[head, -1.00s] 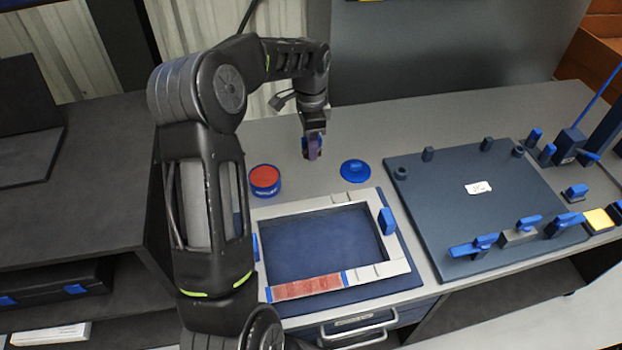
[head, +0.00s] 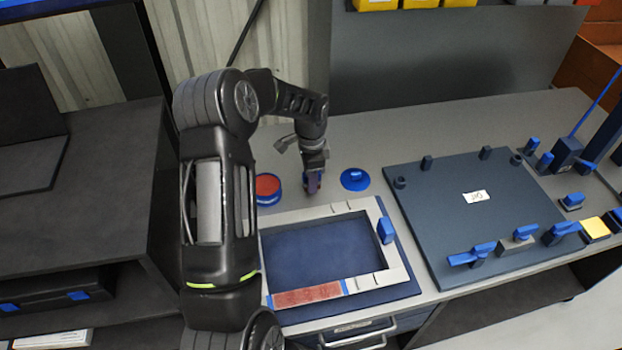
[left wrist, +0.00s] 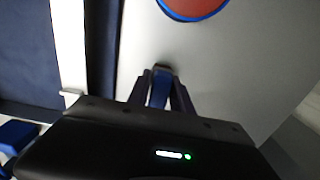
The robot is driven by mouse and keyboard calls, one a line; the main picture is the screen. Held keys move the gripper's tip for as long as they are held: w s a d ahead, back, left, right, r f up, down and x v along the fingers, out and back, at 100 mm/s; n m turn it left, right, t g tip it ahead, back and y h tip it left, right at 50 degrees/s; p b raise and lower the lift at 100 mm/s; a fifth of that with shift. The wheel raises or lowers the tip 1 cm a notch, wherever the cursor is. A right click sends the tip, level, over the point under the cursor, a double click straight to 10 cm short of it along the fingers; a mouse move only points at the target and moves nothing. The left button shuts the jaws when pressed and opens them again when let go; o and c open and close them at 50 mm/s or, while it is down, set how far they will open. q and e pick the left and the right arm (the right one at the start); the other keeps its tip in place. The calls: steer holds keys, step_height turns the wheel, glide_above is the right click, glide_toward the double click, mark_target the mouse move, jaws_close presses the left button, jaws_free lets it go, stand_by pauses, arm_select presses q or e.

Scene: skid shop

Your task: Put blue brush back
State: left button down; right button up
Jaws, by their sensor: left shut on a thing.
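My left gripper (head: 313,184) is shut on the blue brush, just above or at the bench between the red-filled tin and the blue lid. In the left wrist view the blue brush (left wrist: 160,88) shows as a narrow blue piece between the two fingers; its lower end is hard to make out. The open blue tin (head: 267,197) with red contents stands left of the gripper, apart from it, and its rim shows at the top of the left wrist view (left wrist: 193,15). My right gripper is not in view.
A round blue lid (head: 355,180) lies right of the gripper. A pale frame (head: 396,265) with a red strip (head: 307,296) rests on a blue base in front. A dark jig board (head: 450,200) with blue clamps fills the right. The bench behind the gripper is clear.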

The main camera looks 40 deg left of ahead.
arm_select(q)
steer(key=shift+f, duration=0.3)
steer(key=shift+f, duration=0.2)
steer(key=c, duration=1.1)
jaws_free()
steer(key=shift+c, duration=0.2)
steer(key=shift+r, duration=0.15)
